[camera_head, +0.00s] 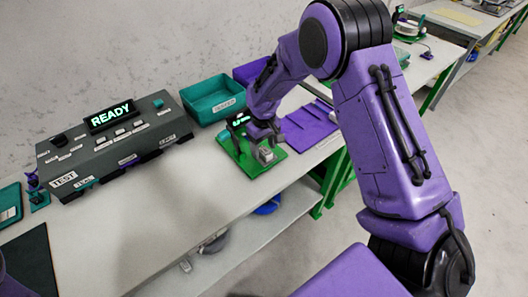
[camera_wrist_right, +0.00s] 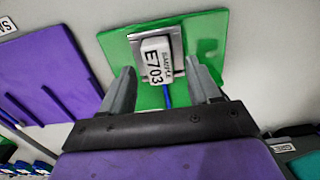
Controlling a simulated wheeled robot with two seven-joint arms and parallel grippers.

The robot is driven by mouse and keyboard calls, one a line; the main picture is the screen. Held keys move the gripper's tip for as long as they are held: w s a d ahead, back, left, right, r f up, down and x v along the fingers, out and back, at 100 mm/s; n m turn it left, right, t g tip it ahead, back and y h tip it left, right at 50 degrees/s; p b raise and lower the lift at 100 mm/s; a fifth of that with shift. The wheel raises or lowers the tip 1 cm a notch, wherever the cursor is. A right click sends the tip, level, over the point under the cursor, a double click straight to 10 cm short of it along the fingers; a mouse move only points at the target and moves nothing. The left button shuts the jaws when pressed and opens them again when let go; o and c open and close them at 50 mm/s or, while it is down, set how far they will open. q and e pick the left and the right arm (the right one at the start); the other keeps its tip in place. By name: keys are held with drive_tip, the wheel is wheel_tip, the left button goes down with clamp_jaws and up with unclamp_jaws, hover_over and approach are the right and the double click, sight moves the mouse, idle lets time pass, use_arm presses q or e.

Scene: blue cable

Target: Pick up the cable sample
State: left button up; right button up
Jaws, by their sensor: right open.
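The cable sample (camera_wrist_right: 157,62) is a light grey block labelled E703 with a blue cable below it. It sits in a metal holder on a green board (camera_wrist_right: 112,45). In the head view the sample (camera_head: 265,154) shows as a small grey block on the green board (camera_head: 258,168), below my right gripper (camera_head: 262,140). In the right wrist view my right gripper (camera_wrist_right: 162,88) is open, with its two grey fingers on either side of the cable and the lower end of the block. Most of the cable is hidden. My left gripper is not in view.
A purple board (camera_head: 306,127) lies beside the green one. A teal bin (camera_head: 212,100) and a purple bin (camera_head: 250,70) stand behind. A grey tester (camera_head: 118,147) showing READY is at the left. The bench front between is clear.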

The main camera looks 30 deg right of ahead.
sight(264, 150)
drive_tip(key=shift+f, duration=0.65)
clamp_jaws()
drive_tip(key=shift+r, duration=0.1)
wheel_tip(264, 150, up, 10)
drive_tip(key=shift+b, duration=0.35)
